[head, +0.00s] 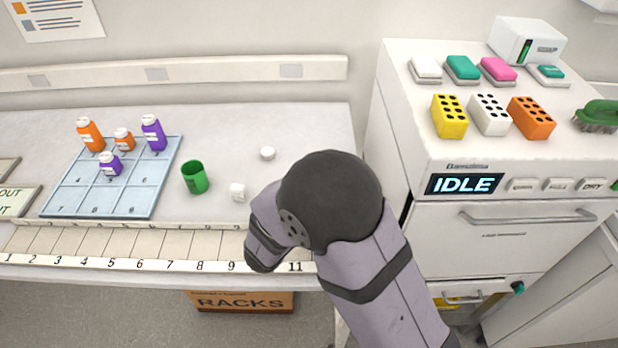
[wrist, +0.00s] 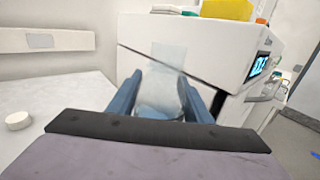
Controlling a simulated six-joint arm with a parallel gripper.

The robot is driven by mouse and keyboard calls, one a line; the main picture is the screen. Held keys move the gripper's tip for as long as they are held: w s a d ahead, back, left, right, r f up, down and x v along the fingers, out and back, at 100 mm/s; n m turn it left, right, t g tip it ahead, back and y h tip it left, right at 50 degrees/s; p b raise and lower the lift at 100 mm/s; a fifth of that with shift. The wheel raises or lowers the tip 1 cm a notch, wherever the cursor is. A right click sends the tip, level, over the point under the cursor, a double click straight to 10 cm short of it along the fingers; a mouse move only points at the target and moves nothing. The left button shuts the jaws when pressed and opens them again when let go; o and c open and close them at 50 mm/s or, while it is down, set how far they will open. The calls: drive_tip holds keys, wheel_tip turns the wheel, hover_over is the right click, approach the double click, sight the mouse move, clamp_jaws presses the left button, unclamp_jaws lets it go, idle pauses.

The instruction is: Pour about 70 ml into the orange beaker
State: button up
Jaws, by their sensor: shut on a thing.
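In the wrist view, the two blue fingers of my gripper (wrist: 162,94) are closed on a pale, translucent vessel (wrist: 167,62). Its contents and level cannot be read. In the head view my arm hides the gripper and the held vessel. A green beaker (head: 194,178) stands upright on the bench, right of the blue tray and left of my arm. No orange beaker shows in either view; part of the bench is hidden behind my arm.
A blue gridded tray (head: 73,201) holds orange bottles (head: 90,134) and purple bottles (head: 153,133). A round white cap (head: 268,153) and a small white object (head: 238,192) lie near the beaker. A white machine (head: 408,140) reading IDLE stands right, carrying colored blocks.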

drive_tip(key=shift+f, duration=0.4)
drive_tip(key=shift+w+a+f+n+g+p, duration=0.2)
drive_tip(key=shift+f+n+g+p, duration=0.4)
drive_tip(key=shift+n+p, duration=1.3)
drive_tip(key=shift+w+a+f+n+g+p, duration=0.1)
drive_tip(key=shift+w+f+n+g+p, duration=0.4)
drive_tip(key=shift+n+p, duration=1.35)
drive_tip(key=shift+s+a+f+n+g+p, duration=0.15)
drive_tip(key=shift+f+n+g+p, duration=0.45)
drive_tip(key=shift+n+p, duration=1.3)
drive_tip(key=shift+r+n+g, duration=0.2)
drive_tip(key=shift+n+g, duration=0.1)
drive_tip(key=shift+n, duration=0.05)
drive_tip(key=shift+w+a+f+n+g+p, duration=0.1)
drive_tip(key=shift+w+f+n+g+p, duration=0.2)
drive_tip(key=shift+n+p, duration=0.45)
drive_tip(key=shift+s+d+f+n, duration=0.1)
drive_tip(key=shift+s+d+n, duration=0.2)
drive_tip(key=shift+s, duration=0.1)
